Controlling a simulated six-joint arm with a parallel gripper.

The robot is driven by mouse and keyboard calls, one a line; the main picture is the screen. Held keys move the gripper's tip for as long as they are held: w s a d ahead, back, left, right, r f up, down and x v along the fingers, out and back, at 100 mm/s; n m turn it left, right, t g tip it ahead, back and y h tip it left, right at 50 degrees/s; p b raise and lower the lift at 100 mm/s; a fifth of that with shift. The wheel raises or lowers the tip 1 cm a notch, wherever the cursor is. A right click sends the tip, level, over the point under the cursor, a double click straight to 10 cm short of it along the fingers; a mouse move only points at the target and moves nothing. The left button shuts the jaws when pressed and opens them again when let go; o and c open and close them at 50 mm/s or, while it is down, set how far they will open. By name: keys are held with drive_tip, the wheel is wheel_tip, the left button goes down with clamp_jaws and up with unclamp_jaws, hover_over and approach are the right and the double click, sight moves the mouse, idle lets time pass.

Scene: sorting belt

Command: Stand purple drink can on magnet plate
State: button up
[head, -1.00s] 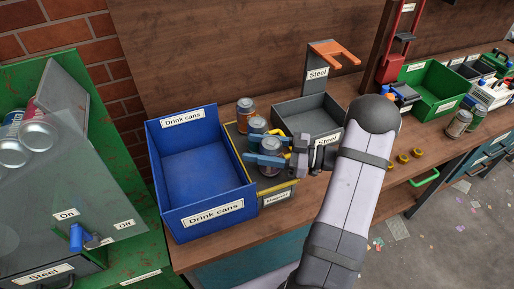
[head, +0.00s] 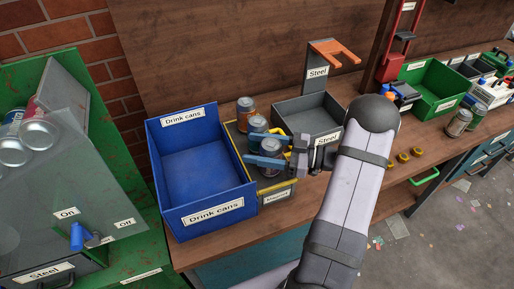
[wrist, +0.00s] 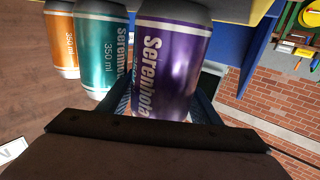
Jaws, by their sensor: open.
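The purple drink can (wrist: 172,62) stands upright on the magnet plate (head: 276,188), at the plate's front. In the head view the purple can (head: 271,148) shows its silver top, and a blue finger hides part of its body. My gripper (head: 270,153) is open, with one finger on either side of the purple can. In the wrist view the can fills the space between my fingers (wrist: 165,108); I cannot tell whether either finger touches it. A teal can (head: 257,128) and an orange can (head: 246,108) stand upright behind it on the same plate.
A blue drink cans bin (head: 205,212) is close on the left of the plate. A grey steel bin (head: 309,117) is close behind on the right, with an orange-forked stand (head: 318,72) behind it. The green machine (head: 75,220) is at far left.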

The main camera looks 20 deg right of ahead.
drive_tip(key=b+v, duration=0.4)
drive_tip(key=v, duration=0.8)
drive_tip(key=shift+w+r, duration=0.1)
